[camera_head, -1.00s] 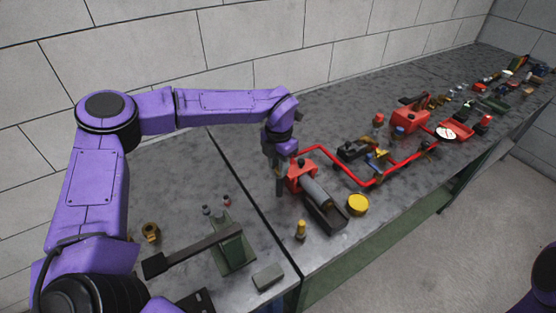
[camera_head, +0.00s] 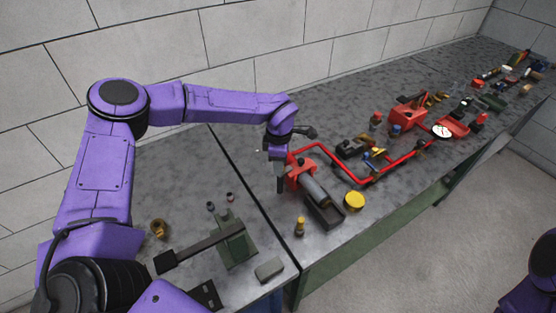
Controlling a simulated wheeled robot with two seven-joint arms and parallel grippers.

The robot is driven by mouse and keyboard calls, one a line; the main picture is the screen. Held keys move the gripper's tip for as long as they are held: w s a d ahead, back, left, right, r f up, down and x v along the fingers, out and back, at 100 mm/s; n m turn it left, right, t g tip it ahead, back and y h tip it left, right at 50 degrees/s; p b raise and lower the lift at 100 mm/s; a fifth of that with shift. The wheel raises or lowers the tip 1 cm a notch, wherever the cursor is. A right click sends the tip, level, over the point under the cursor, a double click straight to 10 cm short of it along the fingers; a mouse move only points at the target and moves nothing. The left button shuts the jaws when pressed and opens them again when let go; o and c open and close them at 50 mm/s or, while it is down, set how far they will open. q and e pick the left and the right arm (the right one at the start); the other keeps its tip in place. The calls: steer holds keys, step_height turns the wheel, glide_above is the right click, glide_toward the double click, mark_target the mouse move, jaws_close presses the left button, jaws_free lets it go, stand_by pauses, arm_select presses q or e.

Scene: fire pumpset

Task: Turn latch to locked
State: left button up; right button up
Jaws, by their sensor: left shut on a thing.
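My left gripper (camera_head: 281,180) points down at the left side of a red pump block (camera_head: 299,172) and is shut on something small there. The latch itself I cannot make out; the gripper and wrist cover that spot. A grey cylinder (camera_head: 314,190) runs from the red block into a dark open-topped box (camera_head: 325,212). A red pipe (camera_head: 335,156) leads from the block to the right. My right arm shows only as a purple link at the lower right; its gripper is out of view.
A yellow round cap (camera_head: 354,201) and a small brass-topped fitting (camera_head: 300,226) stand near the bench's front edge. A green stand with a dark bar (camera_head: 215,240) is on the left. Red fittings (camera_head: 408,116) and several small parts lie along the right. A wall closes the back.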

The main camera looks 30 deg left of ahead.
arm_select(q)
steer(key=shift+d+m, duration=0.15)
steer(key=shift+m, duration=0.55)
steer(key=shift+f, duration=0.15)
steer(key=shift+s, duration=0.1)
steer(key=o, duration=0.9)
steer(key=shift+o, duration=0.8)
steer(key=shift+w+d+p, duration=0.1)
steer(key=shift+w+p, duration=0.1)
steer(key=shift+p, duration=0.1)
